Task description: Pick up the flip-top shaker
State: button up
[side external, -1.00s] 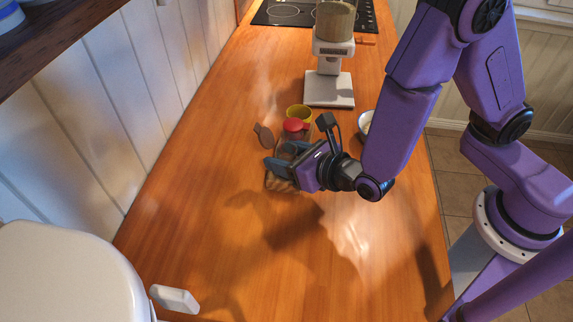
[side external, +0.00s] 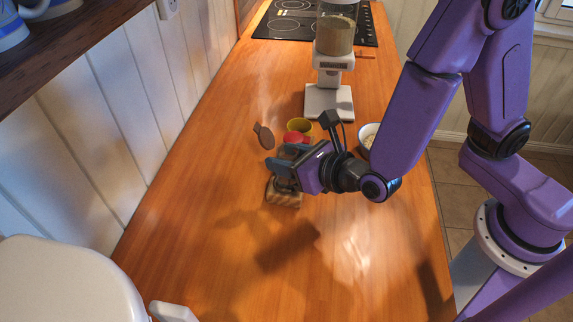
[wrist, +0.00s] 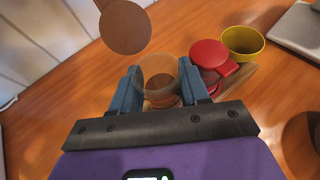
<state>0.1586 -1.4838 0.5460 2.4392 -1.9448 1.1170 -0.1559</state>
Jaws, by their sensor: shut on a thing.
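My gripper (side external: 281,170) is shut on a clear, brownish cup-shaped body, which appears to be the flip-top shaker (wrist: 160,82). In the wrist view its round rim shows between the two blue fingers (wrist: 160,92). In the side view the fingers and wrist largely hide it. A brown disc with a small tab (wrist: 125,27) is beyond the shaker in the wrist view; it also shows left of the gripper in the side view (side external: 264,138). It looks like an open lid, but no link to the body is clear.
A red lidded container (wrist: 207,54) and a yellow cup (wrist: 243,42) stand close beside the shaker. A wooden block (side external: 284,197) is below the gripper. A white-based mill (side external: 330,102) and a bowl (side external: 368,133) stand farther back. The front counter (side external: 210,240) is clear.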

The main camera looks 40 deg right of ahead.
jog(key=s+d+r, duration=0.7)
jog(key=s+r, duration=0.2)
jog(key=s, duration=0.2)
jog(key=shift+s+d+r, duration=0.3)
jog(key=shift+d+r, duration=0.05)
jog(key=shift+d, duration=0.05)
dwell(0.4)
jog(key=w+d+f+m+g+h, duration=0.2)
jog(key=w+d+m+g+h, duration=0.5)
jog(key=m, duration=0.6)
jog(key=w+d+f+m+g+h, duration=0.2)
jog(key=w+d+m+g+h, duration=0.4)
jog(key=d+m+g, duration=0.4)
jog(key=shift+w+d+f+m+g+h, duration=0.15)
jog(key=shift+w+f+m+g+h, duration=0.5)
jog(key=shift+m, duration=1.45)
